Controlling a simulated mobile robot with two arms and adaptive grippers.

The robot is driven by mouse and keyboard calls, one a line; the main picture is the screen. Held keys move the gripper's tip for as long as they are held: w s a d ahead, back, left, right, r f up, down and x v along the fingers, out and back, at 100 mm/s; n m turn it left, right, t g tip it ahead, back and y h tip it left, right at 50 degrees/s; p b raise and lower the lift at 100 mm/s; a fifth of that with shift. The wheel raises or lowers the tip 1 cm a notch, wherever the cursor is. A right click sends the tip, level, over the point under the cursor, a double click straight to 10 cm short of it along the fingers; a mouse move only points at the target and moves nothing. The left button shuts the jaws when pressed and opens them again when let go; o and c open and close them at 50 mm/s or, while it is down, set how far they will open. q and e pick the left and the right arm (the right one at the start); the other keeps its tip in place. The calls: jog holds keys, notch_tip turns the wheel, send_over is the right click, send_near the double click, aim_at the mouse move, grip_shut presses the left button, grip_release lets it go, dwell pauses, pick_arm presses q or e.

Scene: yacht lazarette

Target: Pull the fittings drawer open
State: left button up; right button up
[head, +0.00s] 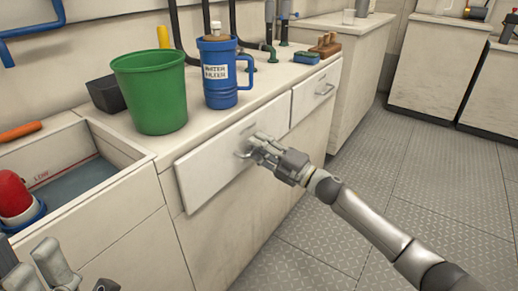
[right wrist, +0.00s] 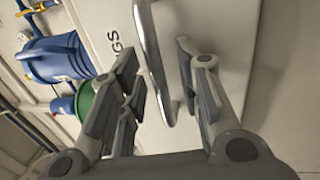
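The drawer front (head: 210,172) is a pale panel in the near counter, left of a second drawer (head: 316,90). It looks closed or nearly so; its edge stands slightly proud of the cabinet. In the right wrist view, letters ending in "GS" show on the panel (right wrist: 116,30), the rest hidden. My right gripper (head: 256,148) is at this drawer's metal handle (head: 243,153). In the right wrist view the handle (right wrist: 152,62) lies between the fingers (right wrist: 160,85), with a gap on the right side. My left gripper (head: 32,268) is at the lower left, fingers apart and empty.
An open sink-like bin (head: 128,190) with a red object (head: 12,195) is at left. The metal floor (head: 420,190) before the drawers is clear.

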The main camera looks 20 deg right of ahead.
grip_shut()
jog(key=shift+s+d, duration=0.1)
dwell(0.4)
